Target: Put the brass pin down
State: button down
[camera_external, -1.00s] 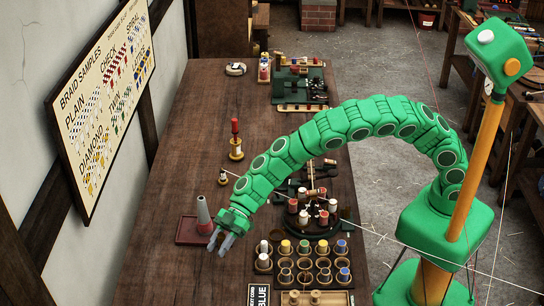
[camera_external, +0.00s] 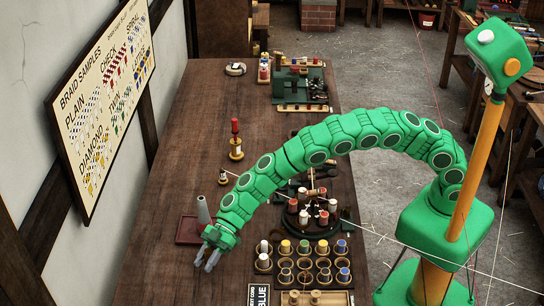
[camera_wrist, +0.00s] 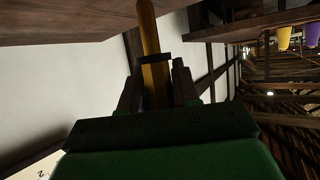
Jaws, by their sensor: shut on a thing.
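My gripper (camera_external: 204,265) hangs at the near left of the long wooden bench, just in front of the dark red tray (camera_external: 188,234). In the wrist view, my gripper (camera_wrist: 156,82) is shut on a long brass-coloured pin (camera_wrist: 149,32). The pin runs between the two dark fingers and sticks out past their tips to the top edge, with a dark crosspiece across it. I cannot make out the pin in the external view.
A grey cone (camera_external: 203,211) stands on the tray, close behind my gripper. A rack of coloured bobbins (camera_external: 303,262) is to its right. A red-topped brass stand (camera_external: 236,145) and a small bobbin (camera_external: 223,178) stand farther back. The bench (camera_external: 170,272) is bare to the left.

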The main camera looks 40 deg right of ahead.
jog(key=shift+f, duration=1.5)
jog(key=shift+f, duration=0.15)
jog(key=c, duration=0.8)
grip_release()
jog(key=shift+w+d+r, duration=0.1)
jog(key=shift+r, duration=0.1)
jog(key=shift+v, duration=5.9)
